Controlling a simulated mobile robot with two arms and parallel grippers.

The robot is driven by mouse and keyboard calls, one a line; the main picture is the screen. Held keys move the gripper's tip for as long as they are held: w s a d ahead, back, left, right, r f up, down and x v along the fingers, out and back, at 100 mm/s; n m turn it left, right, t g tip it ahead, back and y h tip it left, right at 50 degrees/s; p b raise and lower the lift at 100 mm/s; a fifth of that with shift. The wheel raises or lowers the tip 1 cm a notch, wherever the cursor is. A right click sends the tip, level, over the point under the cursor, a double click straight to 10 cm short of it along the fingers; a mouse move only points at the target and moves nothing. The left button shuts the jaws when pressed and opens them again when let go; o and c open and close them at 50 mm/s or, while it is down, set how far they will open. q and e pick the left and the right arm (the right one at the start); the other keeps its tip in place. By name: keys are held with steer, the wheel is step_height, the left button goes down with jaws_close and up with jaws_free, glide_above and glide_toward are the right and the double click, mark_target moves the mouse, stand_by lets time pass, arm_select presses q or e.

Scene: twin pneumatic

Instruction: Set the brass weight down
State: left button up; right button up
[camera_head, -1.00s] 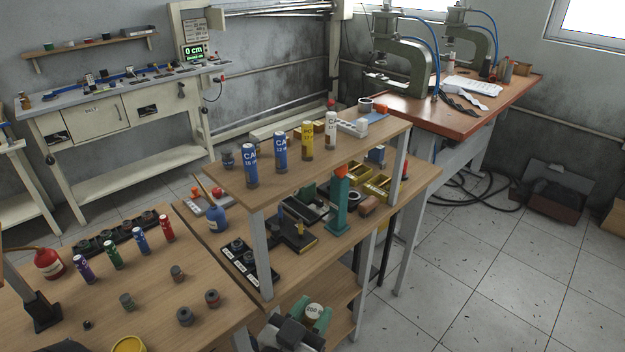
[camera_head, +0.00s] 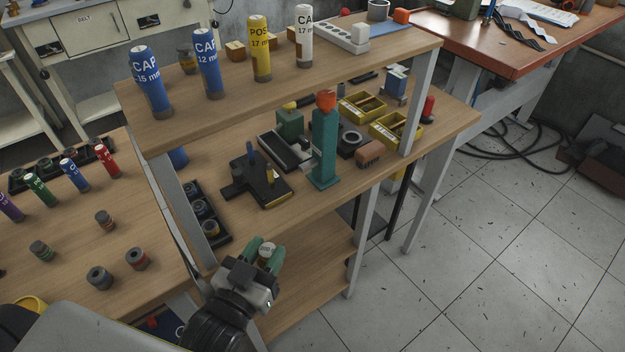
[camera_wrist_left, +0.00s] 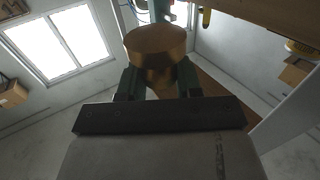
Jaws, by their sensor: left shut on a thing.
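The brass weight (camera_wrist_left: 158,45) is a round, brass-coloured piece with a wider top, held between the green fingers in the left wrist view. My left gripper (camera_head: 265,255) is shut on the weight, in front of the shelf unit's near edge. It also shows in the left wrist view (camera_wrist_left: 158,75). The weight looks held in the air, though its height against the shelves is hard to judge. My right gripper is not in view.
A teal post with an orange top (camera_head: 324,145) stands on the middle shelf (camera_head: 340,195), near a black fixture (camera_head: 256,180) and yellow bins (camera_head: 362,107). Several labelled cylinders stand on the top shelf (camera_head: 330,80). The lower shelf (camera_head: 315,260) looks bare.

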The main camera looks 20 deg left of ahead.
arm_select(q)
steer(key=w, duration=0.3)
steer(key=w+d, duration=0.1)
steer(key=w, duration=0.6)
steer(key=shift+w+d+r, duration=0.1)
steer(key=shift+d, duration=0.1)
steer(key=w, duration=0.5)
steer(key=shift+d, duration=0.35)
steer(key=shift+s+f+p, duration=0.15)
steer(key=shift+f+p, duration=0.15)
steer(key=shift+f, duration=0.1)
steer(key=shift+s, duration=0.1)
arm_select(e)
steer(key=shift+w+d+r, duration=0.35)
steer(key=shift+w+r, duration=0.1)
arm_select(q)
steer(key=shift+f, duration=0.1)
steer(key=o, duration=1)
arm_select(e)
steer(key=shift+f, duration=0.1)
